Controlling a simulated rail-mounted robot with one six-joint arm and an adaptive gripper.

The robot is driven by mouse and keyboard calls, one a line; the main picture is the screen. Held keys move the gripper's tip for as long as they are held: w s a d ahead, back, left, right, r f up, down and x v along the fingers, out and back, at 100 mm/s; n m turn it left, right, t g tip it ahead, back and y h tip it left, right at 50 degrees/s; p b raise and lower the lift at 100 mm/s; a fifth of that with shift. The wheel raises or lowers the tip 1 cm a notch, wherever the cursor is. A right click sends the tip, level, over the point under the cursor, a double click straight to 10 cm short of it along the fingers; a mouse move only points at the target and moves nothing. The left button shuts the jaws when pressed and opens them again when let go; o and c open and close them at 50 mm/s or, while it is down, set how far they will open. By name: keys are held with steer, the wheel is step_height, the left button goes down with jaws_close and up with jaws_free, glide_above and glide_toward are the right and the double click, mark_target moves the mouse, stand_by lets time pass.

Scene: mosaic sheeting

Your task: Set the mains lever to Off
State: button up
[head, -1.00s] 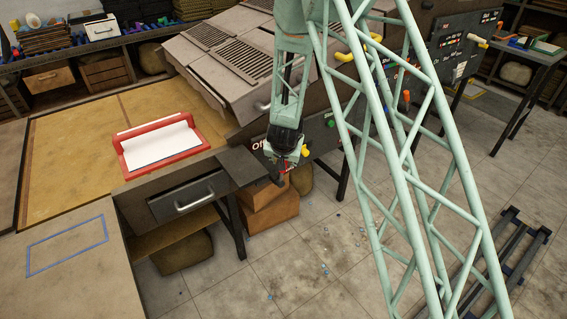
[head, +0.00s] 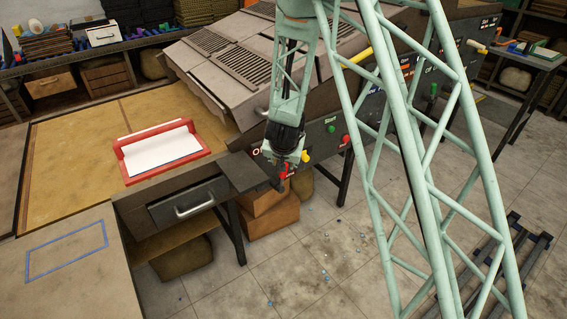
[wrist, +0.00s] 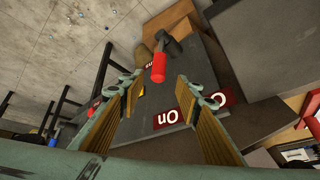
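The mains lever, a red grip (wrist: 159,68) on a dark arm, sticks out from the dark control panel in the wrist view. In the head view the red grip (head: 285,172) shows just below my gripper (head: 283,160). In the wrist view my gripper (wrist: 159,83) is open, with one finger on each side of the line to the grip; the grip lies just beyond the fingertips and nothing is held. A red "On" label (wrist: 172,116) shows near the right finger. A second red label (wrist: 219,98) is partly hidden by that finger. I cannot tell which setting the lever is at.
A yellow knob (head: 306,156), a green Start button (head: 331,129) and a red button (head: 346,139) sit close right of my gripper on the panel. A dark drawer unit (head: 188,203) stands to the left.

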steer(key=shift+c, duration=0.4)
steer(key=shift+d+f, duration=0.15)
steer(key=shift+f, duration=0.15)
steer(key=c, duration=0.6)
steer(key=s+d+f+g, duration=0.1)
steer(key=f, duration=0.2)
steer(key=s+d+f+g, duration=0.1)
steer(key=s+d+f, duration=0.1)
steer(key=f, duration=0.2)
steer(key=s+d+f+g, duration=0.1)
steer(key=s+f, duration=0.1)
steer(key=f, duration=0.1)
steer(key=shift+d+f+m+g+y, duration=0.2)
steer(key=shift+d+m+g+y, duration=0.1)
steer(key=shift+g+y, duration=0.1)
jaws_close()
steer(key=s+a+f+m+g+y+p, duration=0.1)
steer(key=s+a+f+m+g+y, duration=0.2)
steer(key=f+y, duration=0.6)
steer(key=w+d+r+t+y, duration=0.3)
steer(key=w+d+t, duration=0.1)
steer(key=d, duration=0.4)
steer(key=w+d+r+t+y, duration=0.4)
steer(key=w+d+t, duration=0.1)
steer(key=d, duration=0.3)
steer(key=shift+w+r+m+p, duration=0.2)
steer(key=shift+w+m+p, duration=0.1)
steer(key=shift+w+p, duration=0.25)
